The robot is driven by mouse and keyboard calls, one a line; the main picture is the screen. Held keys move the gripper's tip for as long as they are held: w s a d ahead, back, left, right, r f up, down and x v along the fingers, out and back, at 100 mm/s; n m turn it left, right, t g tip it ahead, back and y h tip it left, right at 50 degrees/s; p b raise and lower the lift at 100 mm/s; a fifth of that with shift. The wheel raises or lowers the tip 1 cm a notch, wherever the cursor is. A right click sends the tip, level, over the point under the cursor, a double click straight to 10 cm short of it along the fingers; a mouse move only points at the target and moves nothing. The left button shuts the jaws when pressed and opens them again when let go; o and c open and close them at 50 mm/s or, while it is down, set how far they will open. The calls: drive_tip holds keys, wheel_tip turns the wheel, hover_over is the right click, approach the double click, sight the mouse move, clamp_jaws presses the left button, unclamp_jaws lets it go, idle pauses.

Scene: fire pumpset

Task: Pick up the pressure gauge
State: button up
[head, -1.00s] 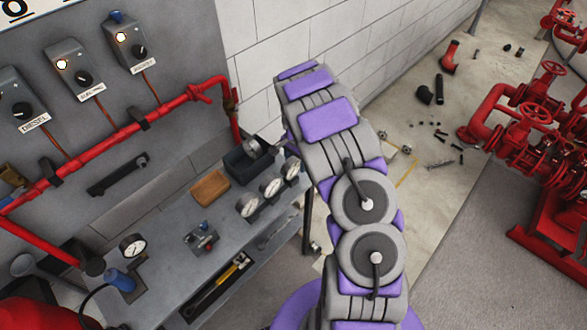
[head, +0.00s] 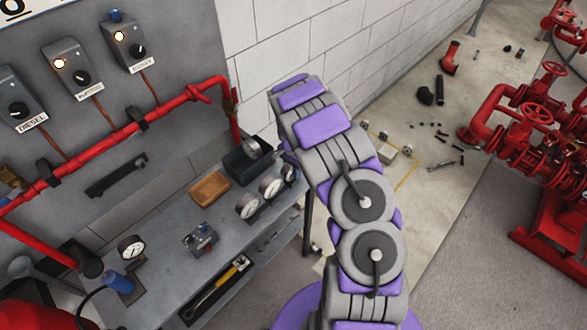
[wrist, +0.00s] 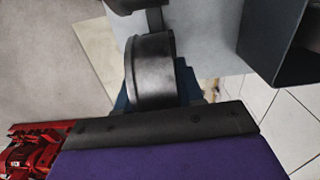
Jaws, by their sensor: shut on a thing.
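A round pressure gauge (head: 251,148) with a dark rim shows in the head view at the end of my arm, above the dark box at the back of the bench. In the wrist view the gauge (wrist: 151,72) is seen from its side, as a dark metallic cylinder just beyond the black bar of my gripper (wrist: 155,100). My gripper is shut on it. My arm hides most of the gripper in the head view. The gauge's dial cannot be read.
Several other gauges (head: 247,205) stand in a row on the grey bench (head: 165,262), and one (head: 131,248) stands at left. A dark open box (head: 240,168) and a brown tray (head: 209,188) lie behind them. Red pumps and pipes (head: 535,130) stand at right.

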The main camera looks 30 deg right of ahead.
drive_tip(key=shift+a, duration=0.55)
clamp_jaws()
drive_tip(key=shift+s+d, duration=0.1)
drive_tip(key=shift+d, duration=0.05)
drive_tip(key=shift+r, duration=0.2)
